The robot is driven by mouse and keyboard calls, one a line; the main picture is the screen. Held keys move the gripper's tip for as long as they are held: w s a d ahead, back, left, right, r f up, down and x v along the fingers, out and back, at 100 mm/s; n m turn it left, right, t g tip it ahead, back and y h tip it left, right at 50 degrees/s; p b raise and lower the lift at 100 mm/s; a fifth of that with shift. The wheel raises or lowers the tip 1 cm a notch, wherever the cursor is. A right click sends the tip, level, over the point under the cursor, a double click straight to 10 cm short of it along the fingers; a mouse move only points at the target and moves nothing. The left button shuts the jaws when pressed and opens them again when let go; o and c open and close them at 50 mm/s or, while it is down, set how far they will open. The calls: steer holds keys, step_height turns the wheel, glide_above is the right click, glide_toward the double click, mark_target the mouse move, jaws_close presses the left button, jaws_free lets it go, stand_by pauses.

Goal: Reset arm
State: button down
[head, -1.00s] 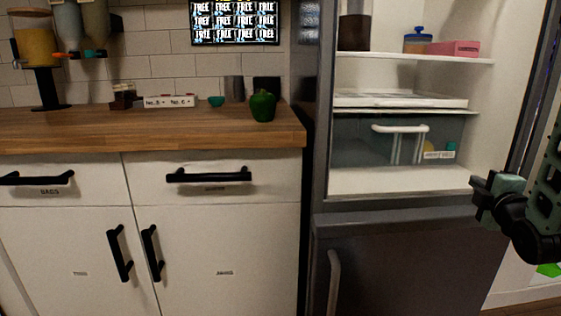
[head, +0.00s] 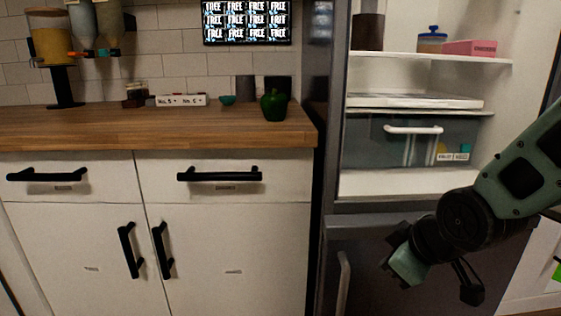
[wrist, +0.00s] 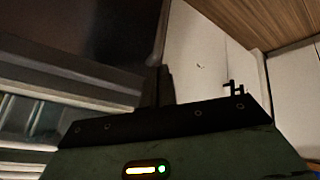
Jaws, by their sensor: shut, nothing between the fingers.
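My arm (head: 517,178) reaches in from the right edge of the head view. My gripper (head: 400,262) is at its end, low in front of the dark lower door of the fridge. It is shut and holds nothing. Its fingertips are hard to make out in the head view. In the wrist view the dark fingers (wrist: 160,86) stand close together above the green gripper body.
The fridge's upper part is open, with shelves and a clear drawer (head: 413,130). Left of it is a wooden counter (head: 150,130) with a green pepper (head: 273,105), above white cabinets with black handles (head: 219,175). A vertical handle (head: 343,285) is on the lower fridge door.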

steer(key=s+a+r+m+g+h+p, duration=0.1)
steer(key=s+a+g, duration=0.2)
steer(key=s, duration=0.7)
steer(key=s+a+r+m+g+h+p, duration=0.15)
steer(key=s+g, duration=0.25)
steer(key=s, duration=0.6)
step_height(320, 180, up, 27)
steer(key=p, duration=2.6)
steer(key=shift+w+a+n+y, duration=0.2)
steer(key=shift+a+n+y, duration=0.15)
steer(key=shift+a, duration=0.1)
steer(key=shift+d, duration=0.1)
